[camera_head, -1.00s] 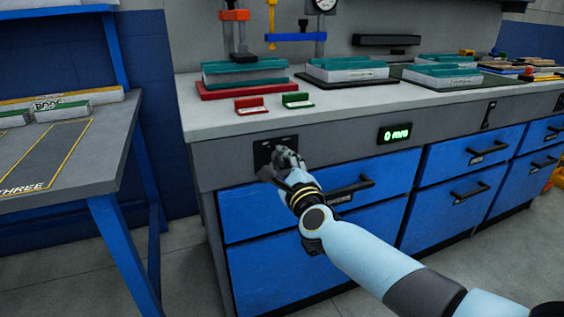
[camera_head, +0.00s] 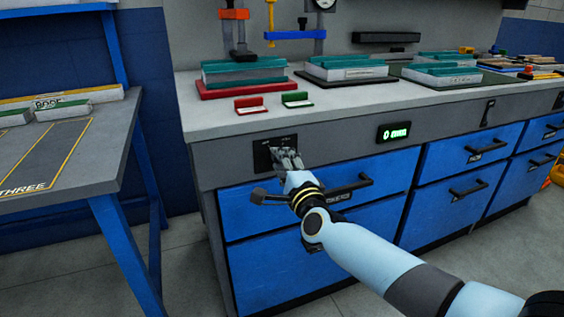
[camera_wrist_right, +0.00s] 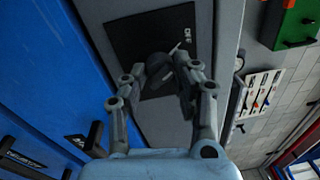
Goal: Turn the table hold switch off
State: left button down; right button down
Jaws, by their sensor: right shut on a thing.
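My right gripper (camera_head: 286,156) is at the plate and hides the knob there. In the right wrist view its two fingers (camera_wrist_right: 163,78) are closed around the knob, one on each side. A pale pointer mark on the knob slants toward the lettering. My left gripper is not in view.
A green-lit display (camera_head: 393,132) is right of the plate. Blue drawers with black handles (camera_head: 349,188) lie below. Red (camera_head: 250,105) and green (camera_head: 297,99) small holders stand on the bench top (camera_head: 215,120). A grey table (camera_head: 95,165) stands at left, across a floor gap.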

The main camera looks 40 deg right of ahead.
jog(key=shift+f, duration=0.1)
jog(key=c, duration=1)
grip_release()
jog(key=r+v, duration=0.1)
jog(key=v, duration=1.1)
jog(key=shift+f, duration=0.4)
